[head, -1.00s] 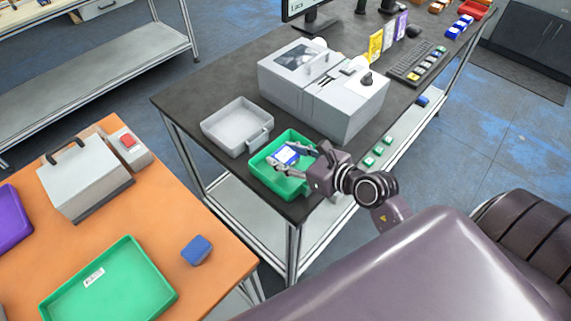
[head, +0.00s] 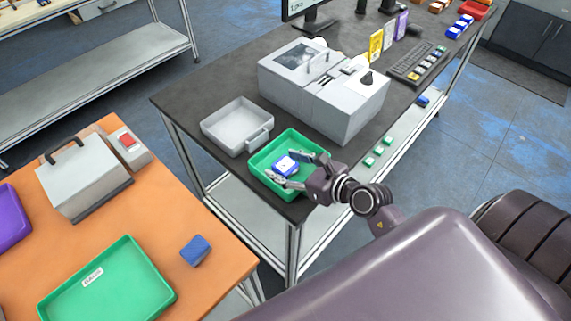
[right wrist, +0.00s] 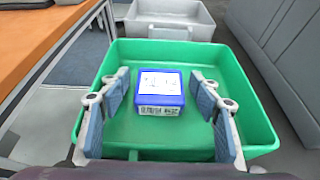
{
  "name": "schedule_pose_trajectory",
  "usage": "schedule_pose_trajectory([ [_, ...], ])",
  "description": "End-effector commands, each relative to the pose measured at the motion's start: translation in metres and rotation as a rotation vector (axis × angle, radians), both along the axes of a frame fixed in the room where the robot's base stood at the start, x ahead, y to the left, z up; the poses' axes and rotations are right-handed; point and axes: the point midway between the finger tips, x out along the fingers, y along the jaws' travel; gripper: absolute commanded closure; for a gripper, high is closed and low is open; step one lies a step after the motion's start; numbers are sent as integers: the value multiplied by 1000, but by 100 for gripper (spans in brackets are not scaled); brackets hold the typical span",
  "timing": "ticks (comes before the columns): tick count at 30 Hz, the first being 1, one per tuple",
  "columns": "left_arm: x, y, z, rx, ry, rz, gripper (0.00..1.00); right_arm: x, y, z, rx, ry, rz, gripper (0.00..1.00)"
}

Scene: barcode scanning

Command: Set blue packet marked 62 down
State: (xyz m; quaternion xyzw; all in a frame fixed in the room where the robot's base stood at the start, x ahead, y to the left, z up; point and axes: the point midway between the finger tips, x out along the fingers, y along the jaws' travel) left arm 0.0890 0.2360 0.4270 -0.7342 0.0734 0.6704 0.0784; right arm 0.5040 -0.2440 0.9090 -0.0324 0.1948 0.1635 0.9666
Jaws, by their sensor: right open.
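The blue packet (head: 285,165) with a white label lies in the green tray (head: 313,144) on the dark bench. In the right wrist view the packet (right wrist: 160,93) sits on the floor of the green tray (right wrist: 235,52), label up; its printed number is too small to read surely. My right gripper (head: 287,170) is open, its fingers on either side of the packet. In the right wrist view the open fingers (right wrist: 160,115) stand apart from the packet with gaps on both sides. My left gripper is not in view.
A grey tray (head: 218,127) stands just left of the green tray. A grey machine (head: 345,115) stands behind it. Small green blocks (head: 369,162) lie to the right. The orange table (head: 215,220) holds another green tray (head: 150,270) and a blue block (head: 196,251).

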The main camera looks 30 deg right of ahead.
Motion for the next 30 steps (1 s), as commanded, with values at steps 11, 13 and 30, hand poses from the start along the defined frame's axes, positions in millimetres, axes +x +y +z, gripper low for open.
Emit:
schedule_pose_trajectory([
  [11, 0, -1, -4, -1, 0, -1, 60, -22, -8, 10, -2, 2, -1, 43],
  [13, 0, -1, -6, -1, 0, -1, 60, -34, -11, 14, -2, 4, 1, 43],
  [30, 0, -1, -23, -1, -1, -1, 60, -103, -36, 48, 0, 0, 1, 43],
])
